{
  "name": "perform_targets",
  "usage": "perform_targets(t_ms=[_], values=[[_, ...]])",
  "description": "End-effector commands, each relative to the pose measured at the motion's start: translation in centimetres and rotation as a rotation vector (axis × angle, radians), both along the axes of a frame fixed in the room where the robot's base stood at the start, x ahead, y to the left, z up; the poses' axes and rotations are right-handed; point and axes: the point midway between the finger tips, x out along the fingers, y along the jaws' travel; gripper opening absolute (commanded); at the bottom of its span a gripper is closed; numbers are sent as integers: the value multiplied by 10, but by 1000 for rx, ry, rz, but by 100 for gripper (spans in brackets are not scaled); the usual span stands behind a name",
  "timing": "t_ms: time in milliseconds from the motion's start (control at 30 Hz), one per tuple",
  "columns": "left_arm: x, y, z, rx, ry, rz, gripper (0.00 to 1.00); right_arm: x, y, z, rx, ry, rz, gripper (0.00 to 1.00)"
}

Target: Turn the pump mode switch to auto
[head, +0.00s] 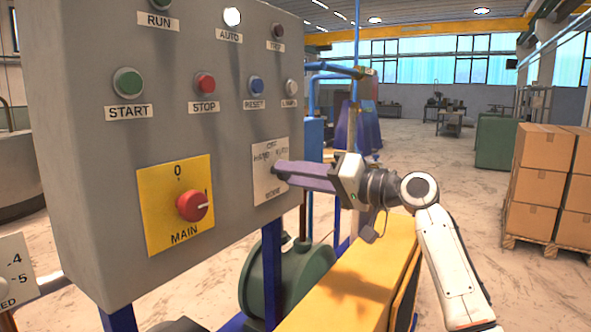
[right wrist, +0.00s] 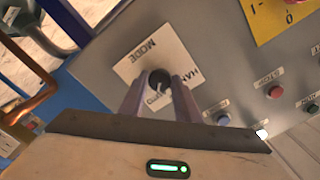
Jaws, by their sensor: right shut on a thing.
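The pump mode switch is a small black knob (right wrist: 159,80) on a white plate (head: 269,185) marked OFF, HAND, AUTO and MODE, low on the right of the grey control panel. My right gripper (head: 279,171) reaches in from the right and is shut on the knob. In the right wrist view both fingers (right wrist: 160,95) stand on either side of the knob. In the head view the fingers hide the knob, and its pointer direction cannot be told. The AUTO lamp (head: 232,17) at the panel's top looks bright white. My left gripper is not in view.
A red main switch (head: 192,205) on a yellow plate (head: 151,220) sits left of the mode plate. START (head: 128,82), STOP (head: 205,83) and RESET (head: 256,86) buttons are above. A yellow block (head: 350,290) and green motor (head: 275,270) stand below. Boxes (head: 541,185) stand at right.

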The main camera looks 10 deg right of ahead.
Motion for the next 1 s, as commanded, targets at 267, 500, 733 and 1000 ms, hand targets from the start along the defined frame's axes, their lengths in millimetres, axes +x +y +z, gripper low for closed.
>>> perform_targets(t_ms=[267,500,733,1000], values=[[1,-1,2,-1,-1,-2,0,0,0,0,11,8,-1,7],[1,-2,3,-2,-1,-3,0,0,0,0,11,8,-1,39],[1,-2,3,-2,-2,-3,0,0,0,0,9,7,0,48],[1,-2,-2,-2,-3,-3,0,-9,-11,-2,8,7,-2,48]])
